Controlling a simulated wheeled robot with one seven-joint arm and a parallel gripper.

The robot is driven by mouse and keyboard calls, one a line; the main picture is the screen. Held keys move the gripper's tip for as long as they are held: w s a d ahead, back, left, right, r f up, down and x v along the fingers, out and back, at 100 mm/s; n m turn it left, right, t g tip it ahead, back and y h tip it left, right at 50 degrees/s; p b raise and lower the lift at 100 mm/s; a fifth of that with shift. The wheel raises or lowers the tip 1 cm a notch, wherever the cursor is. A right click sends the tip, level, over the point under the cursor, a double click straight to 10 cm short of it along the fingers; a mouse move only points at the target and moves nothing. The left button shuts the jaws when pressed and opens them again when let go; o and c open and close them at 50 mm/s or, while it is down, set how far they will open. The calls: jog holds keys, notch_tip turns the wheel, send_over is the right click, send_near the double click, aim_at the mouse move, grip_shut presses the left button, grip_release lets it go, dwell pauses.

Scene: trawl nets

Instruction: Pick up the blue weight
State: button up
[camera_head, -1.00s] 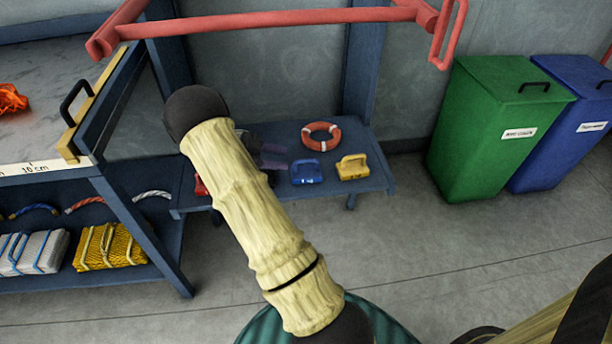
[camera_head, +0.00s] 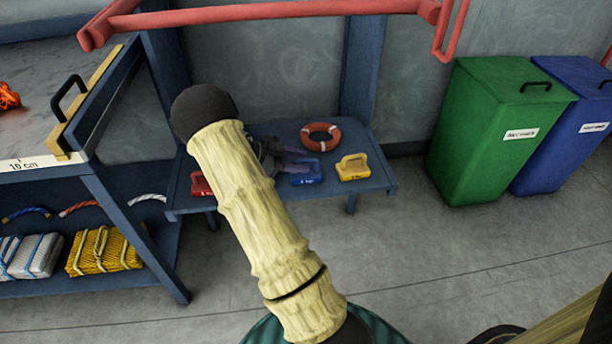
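The blue weight (camera_head: 307,180) sits on the low blue bench, between a red weight (camera_head: 201,184) at left and a yellow weight (camera_head: 354,168) at right. A pale label shows on its front. My gripper (camera_head: 298,164), dark with purplish fingers, is at the blue weight's upper left and overlaps its top in this view. I cannot tell whether it touches the weight or whether the fingers are open or shut. My arm hides part of the gripper and part of the red weight.
An orange life ring (camera_head: 320,128) lies behind the weights on the bench (camera_head: 380,180). A red rail (camera_head: 270,20) crosses above. A shelved table (camera_head: 130,230) with net bundles stands left. Green (camera_head: 490,130) and blue bins (camera_head: 570,120) stand right. The floor in front is clear.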

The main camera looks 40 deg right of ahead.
jog(key=shift+s+d, duration=0.1)
dwell(0.3)
grip_shut()
jog(key=shift+r, duration=0.15)
dwell(1.1)
